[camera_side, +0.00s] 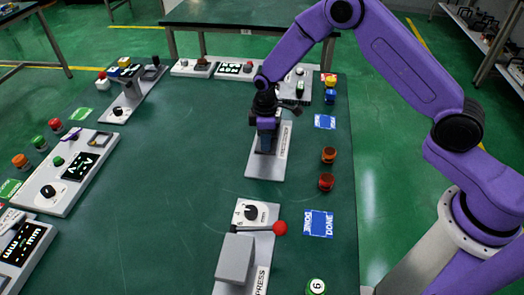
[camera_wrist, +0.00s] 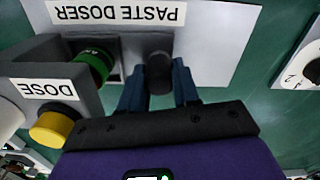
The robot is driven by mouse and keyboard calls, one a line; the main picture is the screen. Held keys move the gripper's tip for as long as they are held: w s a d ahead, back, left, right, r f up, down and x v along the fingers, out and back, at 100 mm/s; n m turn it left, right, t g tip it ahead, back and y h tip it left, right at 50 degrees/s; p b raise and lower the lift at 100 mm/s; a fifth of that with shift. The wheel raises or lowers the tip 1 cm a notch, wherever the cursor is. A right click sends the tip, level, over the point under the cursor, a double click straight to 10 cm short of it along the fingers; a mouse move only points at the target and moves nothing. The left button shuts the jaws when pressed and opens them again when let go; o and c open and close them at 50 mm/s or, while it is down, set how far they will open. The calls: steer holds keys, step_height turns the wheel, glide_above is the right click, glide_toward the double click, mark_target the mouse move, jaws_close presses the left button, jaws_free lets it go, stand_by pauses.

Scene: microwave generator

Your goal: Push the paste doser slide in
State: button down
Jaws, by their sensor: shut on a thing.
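The paste doser is a light grey plate (camera_wrist: 225,45) with a PASTE DOSER label, seen upside down in the wrist view. In the side view its plate (camera_side: 255,168) lies in the middle of the bench, partly covered by my wrist. The slide's dark round knob (camera_wrist: 159,68) stands between my two blue fingertips. My gripper (camera_wrist: 159,85) is shut on this knob, a finger on each side. In the side view my gripper (camera_side: 267,140) points down over the plate. The slide's track is mostly hidden by the gripper, so its exact position cannot be told.
A press with a red-ball lever (camera_side: 280,228) stands nearer the camera. Orange and red buttons (camera_side: 327,182) lie to the right. Bench left of the doser is clear.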

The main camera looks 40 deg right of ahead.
steer(key=shift+w+d+r, duration=0.1)
steer(key=shift+w+d, duration=0.2)
steer(key=shift+w, duration=0.1)
steer(key=c, duration=0.8)
jaws_free()
steer(key=shift+r, duration=0.15)
step_height(320, 180, up, 17)
